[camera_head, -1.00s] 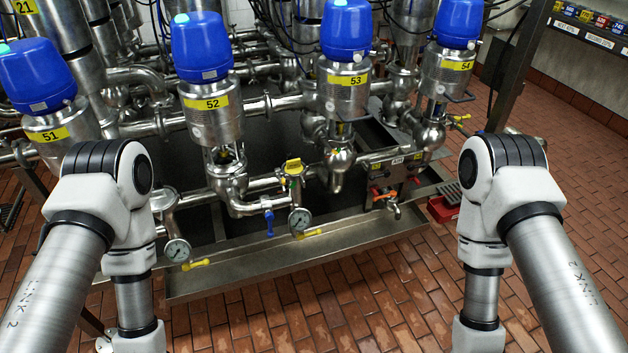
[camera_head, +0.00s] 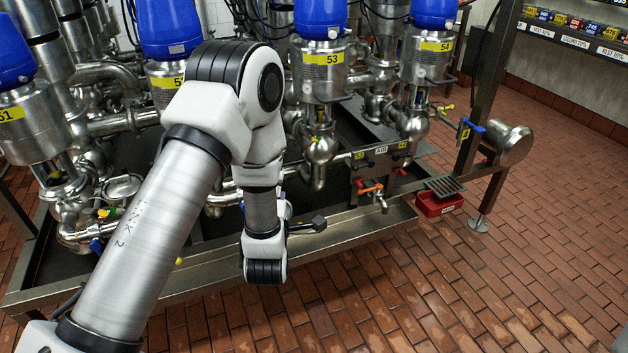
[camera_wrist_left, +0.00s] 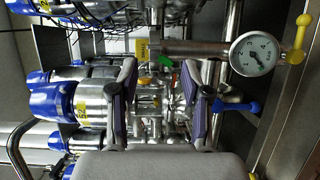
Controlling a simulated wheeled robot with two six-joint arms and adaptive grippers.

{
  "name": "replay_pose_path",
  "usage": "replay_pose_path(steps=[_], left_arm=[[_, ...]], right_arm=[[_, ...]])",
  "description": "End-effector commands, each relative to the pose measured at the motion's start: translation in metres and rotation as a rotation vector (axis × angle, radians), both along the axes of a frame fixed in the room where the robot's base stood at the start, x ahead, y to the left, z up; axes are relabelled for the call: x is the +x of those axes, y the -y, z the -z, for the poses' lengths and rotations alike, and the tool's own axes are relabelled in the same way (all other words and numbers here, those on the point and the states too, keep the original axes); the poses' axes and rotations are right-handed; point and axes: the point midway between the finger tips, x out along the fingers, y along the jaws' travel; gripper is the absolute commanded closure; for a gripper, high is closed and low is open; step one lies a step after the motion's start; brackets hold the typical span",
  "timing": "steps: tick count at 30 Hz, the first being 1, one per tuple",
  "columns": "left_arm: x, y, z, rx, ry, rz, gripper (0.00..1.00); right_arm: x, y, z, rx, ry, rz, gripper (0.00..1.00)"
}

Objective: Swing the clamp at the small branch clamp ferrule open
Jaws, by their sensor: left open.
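My left gripper (camera_wrist_left: 160,98) is open in the left wrist view, with nothing held between its two fingers. Steel pipework and small fittings show behind the gap, but their distance from the fingertips is unclear. In the head view, my left wrist hangs over the skid's front edge, and a dark part of the hand (camera_head: 316,223) sticks out to the right. I cannot pick out the small branch clamp ferrule or its clamp with certainty in either view; my left arm hides part of the front pipework. My right gripper is out of view.
A pressure gauge (camera_wrist_left: 253,55) and a blue handle (camera_wrist_left: 236,107) sit right of the fingers in the wrist view. Valve 53 (camera_head: 321,62) and valve 54 (camera_head: 430,60) stand behind my arm. A red bin (camera_head: 440,204) is at right. The tiled floor in front is clear.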

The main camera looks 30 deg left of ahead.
Motion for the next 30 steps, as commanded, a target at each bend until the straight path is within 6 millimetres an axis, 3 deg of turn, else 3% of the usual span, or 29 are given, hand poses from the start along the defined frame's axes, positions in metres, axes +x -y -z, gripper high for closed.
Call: replay_pose_path(steps=[2, 8, 18, 27, 30], left_arm=[[0.003, -0.001, -0.001, -0.001, 0.022, -0.001, 0.52], [0.016, -0.007, -0.008, -0.003, 0.035, -0.002, 0.52], [0.068, -0.033, -0.007, -0.001, 0.032, -0.001, 0.52], [0.074, -0.036, -0.007, -0.001, 0.030, 0.001, 0.52], [0.074, -0.036, -0.007, -0.001, 0.030, 0.000, 0.88]], right_arm=[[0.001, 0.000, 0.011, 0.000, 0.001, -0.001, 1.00], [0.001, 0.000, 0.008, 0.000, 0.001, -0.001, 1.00], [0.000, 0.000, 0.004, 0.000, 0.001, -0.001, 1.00], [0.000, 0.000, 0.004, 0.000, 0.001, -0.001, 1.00], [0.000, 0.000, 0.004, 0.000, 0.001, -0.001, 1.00]])
